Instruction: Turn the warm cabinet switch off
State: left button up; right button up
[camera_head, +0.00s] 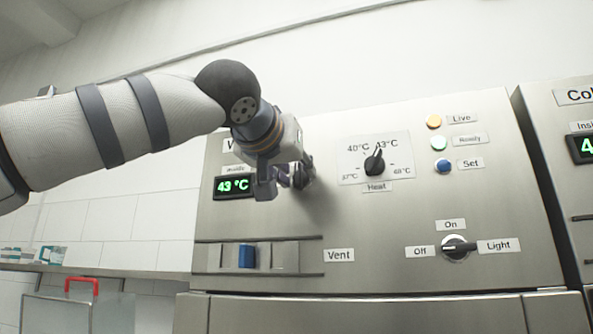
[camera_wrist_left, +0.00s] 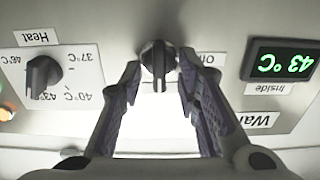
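The warm cabinet (camera_head: 300,225) fills the middle of the head view. Its switch, a dark knob (camera_wrist_left: 158,60), shows at the top middle of the left wrist view, which is upside down. A small label (camera_wrist_left: 208,74) beside it is partly covered by a finger, so its full word cannot be read. My left gripper (camera_wrist_left: 158,76) is open, with one fingertip on each side of the knob; contact cannot be told. In the head view my left gripper (camera_head: 280,181) is close to the panel and largely blocks the switch. My right gripper is out of view.
A green 43 °C display (camera_head: 234,185) is left of the gripper. The Heat dial (camera_head: 375,163), several round buttons (camera_head: 439,143), the Light knob (camera_head: 455,247) and the blue Vent slider (camera_head: 247,256) share the panel. Another cabinet (camera_head: 560,150) stands to the right.

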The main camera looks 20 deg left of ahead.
pick_arm(q)
jog(key=shift+w, duration=0.25)
jog(key=shift+c, duration=0.6)
grip_shut()
